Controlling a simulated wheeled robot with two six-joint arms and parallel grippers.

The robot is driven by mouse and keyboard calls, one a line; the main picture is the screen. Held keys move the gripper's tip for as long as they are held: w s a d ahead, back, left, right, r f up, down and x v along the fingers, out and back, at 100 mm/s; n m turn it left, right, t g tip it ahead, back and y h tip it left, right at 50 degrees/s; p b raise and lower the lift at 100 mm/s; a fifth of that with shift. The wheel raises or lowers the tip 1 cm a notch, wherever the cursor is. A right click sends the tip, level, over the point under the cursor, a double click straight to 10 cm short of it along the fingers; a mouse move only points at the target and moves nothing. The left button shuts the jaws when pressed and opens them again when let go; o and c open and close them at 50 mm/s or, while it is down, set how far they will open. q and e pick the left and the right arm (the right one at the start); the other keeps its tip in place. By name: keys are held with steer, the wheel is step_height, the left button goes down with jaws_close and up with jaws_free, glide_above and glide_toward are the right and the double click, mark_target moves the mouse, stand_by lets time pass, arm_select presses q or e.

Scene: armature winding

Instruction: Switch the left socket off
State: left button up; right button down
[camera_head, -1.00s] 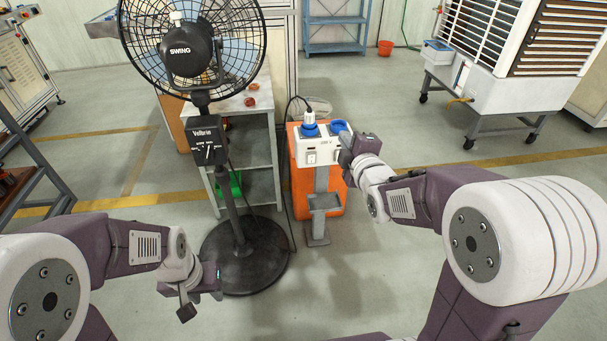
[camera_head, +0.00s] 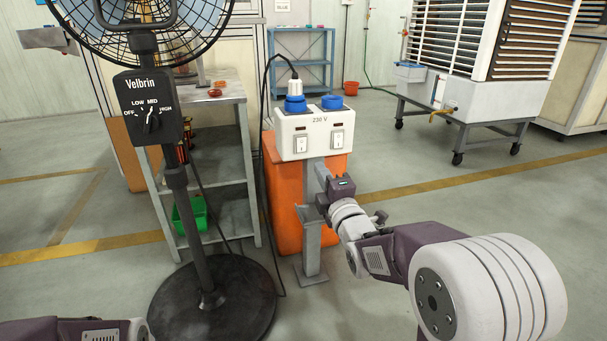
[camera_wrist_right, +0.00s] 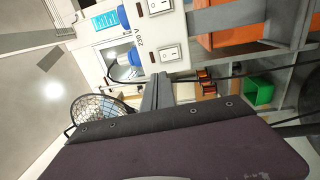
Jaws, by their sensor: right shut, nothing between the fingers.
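The white socket box (camera_head: 316,130) stands on a grey post in the head view, with two blue sockets on top and two white rocker switches on its front. The left socket (camera_head: 295,103) holds a plug with a black cable. Its left switch (camera_head: 302,143) also shows in the right wrist view (camera_wrist_right: 167,53); I cannot tell its setting. The right switch (camera_head: 337,139) is beside it. My right gripper (camera_head: 321,178) is just below the box in front of the post; its fingers (camera_wrist_right: 157,90) are shut and empty, pointing toward the box. My left gripper is out of view.
A black standing fan (camera_head: 150,110) with a round base (camera_head: 225,300) stands to the left. A grey shelf (camera_head: 225,165) and an orange cabinet (camera_head: 285,190) are behind. A white air cooler (camera_head: 495,50) is at the right. The floor between is clear.

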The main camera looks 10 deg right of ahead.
mark_target(302, 142)
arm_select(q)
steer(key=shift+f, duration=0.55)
arm_select(e)
steer(key=shift+d+f, duration=0.1)
steer(key=shift+f, duration=0.45)
